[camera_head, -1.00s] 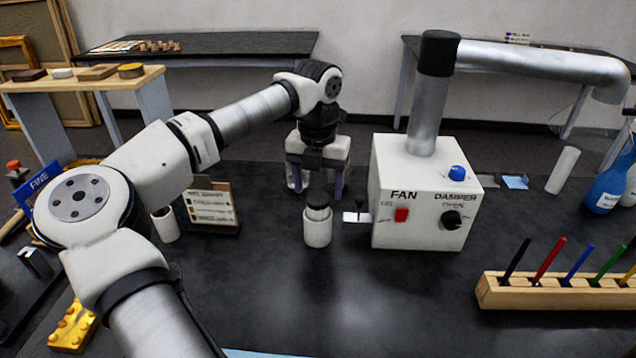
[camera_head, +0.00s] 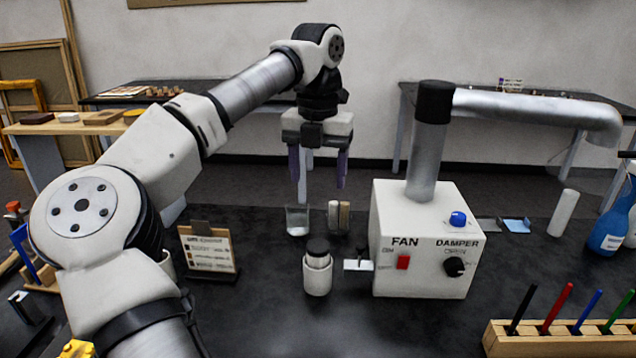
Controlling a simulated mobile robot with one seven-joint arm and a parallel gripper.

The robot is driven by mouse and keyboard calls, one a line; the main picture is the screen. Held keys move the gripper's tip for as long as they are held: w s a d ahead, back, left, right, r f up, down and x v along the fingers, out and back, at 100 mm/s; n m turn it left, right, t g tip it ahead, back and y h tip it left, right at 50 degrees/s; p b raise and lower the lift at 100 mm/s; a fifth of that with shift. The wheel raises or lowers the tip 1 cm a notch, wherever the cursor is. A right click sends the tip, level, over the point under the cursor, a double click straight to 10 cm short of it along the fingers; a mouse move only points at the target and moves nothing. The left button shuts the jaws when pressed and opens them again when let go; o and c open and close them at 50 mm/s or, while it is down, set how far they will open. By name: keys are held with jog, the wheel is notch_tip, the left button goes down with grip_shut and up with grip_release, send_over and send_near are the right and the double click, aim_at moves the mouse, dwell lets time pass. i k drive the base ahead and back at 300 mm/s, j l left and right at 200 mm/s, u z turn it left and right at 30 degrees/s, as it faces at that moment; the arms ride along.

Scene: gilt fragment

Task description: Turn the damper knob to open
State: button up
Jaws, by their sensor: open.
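The damper knob (camera_head: 454,267) is a black round knob on the front of a white box (camera_head: 421,277), under the word DAMPER, at the lower right of that face. The word above the knob is too blurred to read surely. A red switch (camera_head: 403,262) sits left of it under the word FAN. A blue knob (camera_head: 458,219) is on the box's top. My gripper (camera_head: 321,190) is open and empty, pointing down in the air to the left of the box and apart from it. Its two purple fingers are spread.
A white jar with a black lid (camera_head: 318,271) stands left of the box. A label stand (camera_head: 208,250) is further left. A wooden pen rack (camera_head: 560,338) is at front right, and a blue bottle (camera_head: 608,230) at right. A metal duct (camera_head: 535,107) rises from the box.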

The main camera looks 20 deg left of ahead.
aim_at(454, 266)
jog(key=k, duration=1)
